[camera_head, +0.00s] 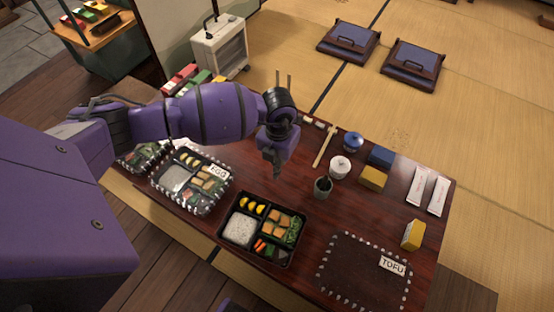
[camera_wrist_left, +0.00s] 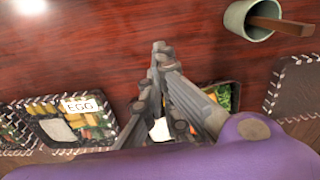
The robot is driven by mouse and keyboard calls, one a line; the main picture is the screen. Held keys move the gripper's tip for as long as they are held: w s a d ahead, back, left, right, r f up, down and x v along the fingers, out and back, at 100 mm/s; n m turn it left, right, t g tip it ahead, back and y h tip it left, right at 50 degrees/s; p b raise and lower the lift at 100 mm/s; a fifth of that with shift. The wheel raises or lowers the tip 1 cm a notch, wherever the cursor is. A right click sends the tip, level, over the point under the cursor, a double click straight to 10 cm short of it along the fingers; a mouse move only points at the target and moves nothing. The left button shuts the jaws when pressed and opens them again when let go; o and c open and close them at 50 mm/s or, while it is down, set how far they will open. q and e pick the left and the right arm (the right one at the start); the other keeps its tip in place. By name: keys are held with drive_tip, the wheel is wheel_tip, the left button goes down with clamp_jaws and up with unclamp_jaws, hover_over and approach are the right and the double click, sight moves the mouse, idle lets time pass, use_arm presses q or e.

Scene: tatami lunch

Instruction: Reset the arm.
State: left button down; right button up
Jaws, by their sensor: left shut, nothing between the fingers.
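My left arm reaches in from the left in the head view. My left gripper (camera_head: 277,172) points down above the dark wooden table, just behind the open bento box (camera_head: 265,229), and is shut and empty. In the left wrist view my gripper (camera_wrist_left: 160,48) has its fingers together over bare table, and they partly hide the open bento (camera_wrist_left: 222,95). The open bento holds rice, yellow pieces, tofu-like blocks and greens. My right gripper is not in view.
A bento marked EGG (camera_head: 192,181) lies left of the open one; an empty mat marked TOFU (camera_head: 366,272) lies right. A green cup (camera_head: 322,187), white jar (camera_head: 340,167), blue pot (camera_head: 353,141), yellow box (camera_head: 412,235) and white packets (camera_head: 437,195) stand around the table.

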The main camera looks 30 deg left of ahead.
use_arm(q)
drive_tip(key=shift+r, duration=0.6)
drive_tip(key=shift+w, duration=0.1)
